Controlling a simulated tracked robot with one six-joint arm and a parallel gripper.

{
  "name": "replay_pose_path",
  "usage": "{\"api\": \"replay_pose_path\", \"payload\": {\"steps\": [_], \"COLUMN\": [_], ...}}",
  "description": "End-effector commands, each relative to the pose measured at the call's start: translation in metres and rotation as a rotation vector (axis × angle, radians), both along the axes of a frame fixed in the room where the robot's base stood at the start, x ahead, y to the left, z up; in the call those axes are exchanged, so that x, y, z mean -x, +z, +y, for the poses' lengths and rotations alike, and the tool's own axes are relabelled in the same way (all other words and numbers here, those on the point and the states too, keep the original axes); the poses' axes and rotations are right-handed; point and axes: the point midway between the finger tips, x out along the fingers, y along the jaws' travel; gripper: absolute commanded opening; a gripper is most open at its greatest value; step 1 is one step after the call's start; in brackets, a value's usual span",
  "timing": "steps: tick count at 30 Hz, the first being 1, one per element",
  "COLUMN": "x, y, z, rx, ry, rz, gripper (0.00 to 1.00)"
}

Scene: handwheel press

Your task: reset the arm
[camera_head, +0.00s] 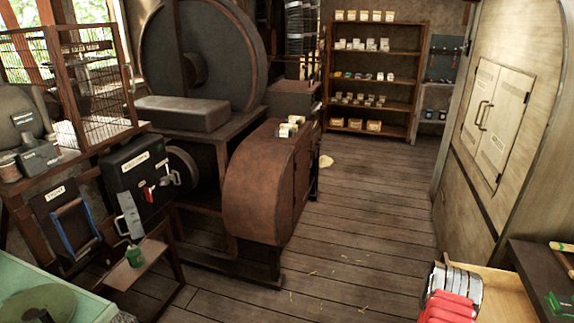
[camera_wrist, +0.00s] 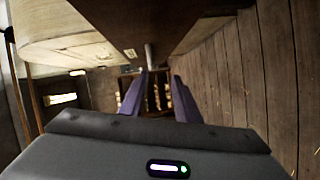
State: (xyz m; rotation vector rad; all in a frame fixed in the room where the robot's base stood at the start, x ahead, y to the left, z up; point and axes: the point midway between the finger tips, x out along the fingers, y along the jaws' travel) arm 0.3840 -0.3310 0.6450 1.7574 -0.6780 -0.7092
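My gripper (camera_wrist: 161,76) shows in the wrist view as two dark purple fingers standing apart, with background visible between them. It is open and nothing shows held in it. The grey wrist housing (camera_wrist: 160,150) fills the bottom of that view, with a small lit indicator on it. The arm and gripper do not show in the head view. A large dark wheel (camera_head: 225,45) stands behind a rusty brown rounded housing (camera_head: 257,190) there. A black control box (camera_head: 135,165) with a red-marked handle stands to the left.
Open plank floor (camera_head: 365,220) runs down the middle. A stocked shelf (camera_head: 374,85) stands at the back, and a pale cabinet (camera_head: 495,115) at right. A wire cage (camera_head: 95,95) stands upper left.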

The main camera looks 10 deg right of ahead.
Motion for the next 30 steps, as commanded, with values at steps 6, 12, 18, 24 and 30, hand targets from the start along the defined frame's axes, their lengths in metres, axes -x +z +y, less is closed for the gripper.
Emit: {"api": "replay_pose_path", "payload": {"steps": [6,12,18,24,30], "x": [0.014,0.036,0.046,0.043,0.036], "y": [-0.057,-0.108,-0.127,-0.123,-0.102], "z": [0.010,0.032,0.051,0.070,0.091], "rx": [-0.263,-0.530,-0.749,-0.932,-1.084], "ry": [-0.048,-0.124,-0.209,-0.286,-0.360], "rz": [0.059,0.138,0.192,0.239,0.285], "gripper": [0.29,0.29,0.29,0.29,0.29]}}
